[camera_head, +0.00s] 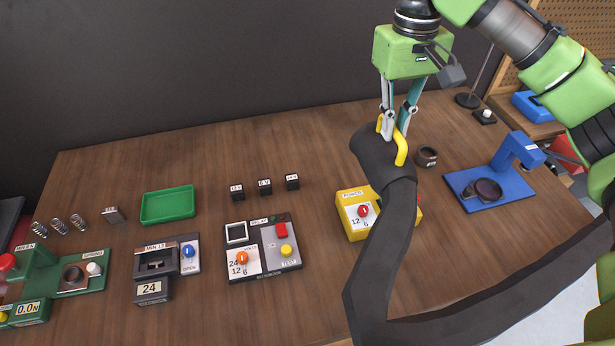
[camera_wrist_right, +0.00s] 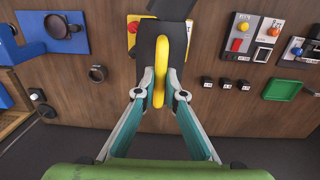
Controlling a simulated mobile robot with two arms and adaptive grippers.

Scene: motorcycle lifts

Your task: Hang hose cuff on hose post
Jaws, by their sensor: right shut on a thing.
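The hose cuff (camera_head: 372,152) is a wide black sleeve with a yellow handle (camera_head: 401,150), at the end of a thick dark hose (camera_head: 385,255). My right gripper (camera_head: 395,122) points down and is shut on the yellow handle, holding the cuff above the bench. In the right wrist view the handle (camera_wrist_right: 159,72) lies between the fingertips (camera_wrist_right: 160,94), with the dark cuff (camera_wrist_right: 148,45) behind it. The hose drops from the cuff, bends, and runs off to the right. I cannot identify the hose post for certain in these frames. My left gripper is not in view.
A yellow box (camera_head: 346,212) with a red knob sits behind the hose. A dark ring (camera_head: 427,157) and a blue stand (camera_head: 516,150) are to the right. A green tray (camera_head: 167,205), small black blocks and control panels fill the left. The bench's back strip is clear.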

